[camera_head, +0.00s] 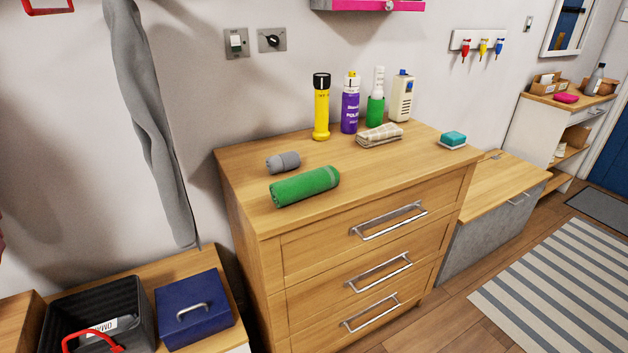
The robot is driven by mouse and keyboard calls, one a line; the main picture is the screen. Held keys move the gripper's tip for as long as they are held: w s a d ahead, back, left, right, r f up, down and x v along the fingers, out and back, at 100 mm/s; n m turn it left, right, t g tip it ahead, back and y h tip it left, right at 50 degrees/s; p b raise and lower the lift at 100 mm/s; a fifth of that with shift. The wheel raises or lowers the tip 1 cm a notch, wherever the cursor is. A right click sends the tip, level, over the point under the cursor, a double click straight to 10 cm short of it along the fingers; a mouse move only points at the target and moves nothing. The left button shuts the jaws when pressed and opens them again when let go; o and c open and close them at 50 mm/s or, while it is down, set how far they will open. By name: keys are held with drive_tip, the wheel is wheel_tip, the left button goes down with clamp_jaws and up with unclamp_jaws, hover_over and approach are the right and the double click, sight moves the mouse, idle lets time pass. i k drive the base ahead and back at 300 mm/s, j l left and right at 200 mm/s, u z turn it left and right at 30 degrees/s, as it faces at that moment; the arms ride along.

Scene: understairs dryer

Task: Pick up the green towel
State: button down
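The green towel (305,186) is rolled up and lies on the top of the wooden chest of drawers (350,170), near its front left edge. A smaller grey roll (283,162) lies just behind it, apart from it. The green towel is fully visible, with nothing on top of it. My gripper is not in view.
Behind the towel stand a yellow flashlight (321,107), a purple can (350,104), a green-and-white bottle (376,98) and a cream container (402,97). A folded striped cloth (380,135) and a teal sponge (453,139) lie to the right. Grey fabric (150,120) hangs at left.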

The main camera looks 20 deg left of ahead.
sight(292, 190)
drive_tip(key=u, duration=0.75)
drive_tip(key=i+l+u, duration=0.25)
drive_tip(key=l+u, duration=0.25)
drive_tip(key=l, duration=0.2)
drive_tip(key=i+l+u, duration=0.1)
drive_tip(key=l+u, duration=0.15)
drive_tip(key=l, duration=0.15)
drive_tip(key=i+l+u, duration=0.1)
drive_tip(key=l+u, duration=0.15)
drive_tip(key=l, duration=0.15)
drive_tip(key=k+l+u, duration=0.1)
drive_tip(key=l+u, duration=0.3)
drive_tip(key=l, duration=3.6)
drive_tip(key=i, duration=0.45)
